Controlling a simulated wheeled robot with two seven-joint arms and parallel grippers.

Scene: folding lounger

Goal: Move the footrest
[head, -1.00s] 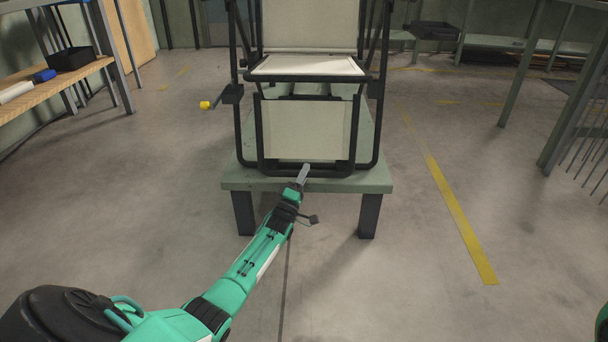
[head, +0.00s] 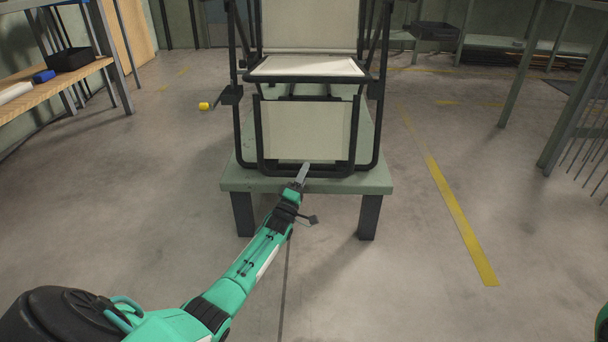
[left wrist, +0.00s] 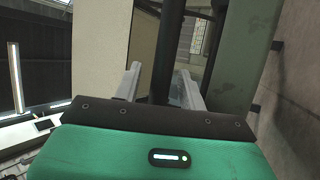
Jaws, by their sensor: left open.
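The lounger's footrest (head: 308,130) is a cream panel in a black tube frame, hanging down below the seat (head: 306,66). In the left wrist view its cream panel (left wrist: 110,45) stands at the left. My left gripper (head: 303,172) is at the footrest's lower bar, near its middle. In the left wrist view the gripper (left wrist: 158,82) is open, with a dark bar (left wrist: 168,50) showing between its two fingers. I cannot tell whether either finger touches the bar. My right gripper is out of view; only a bit of green arm shows at the right edge.
The lounger stands on a low green platform (head: 375,182) with dark legs. A wooden bench (head: 85,75) stands at the left and a metal rack (head: 560,140) at the right. The floor between is clear.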

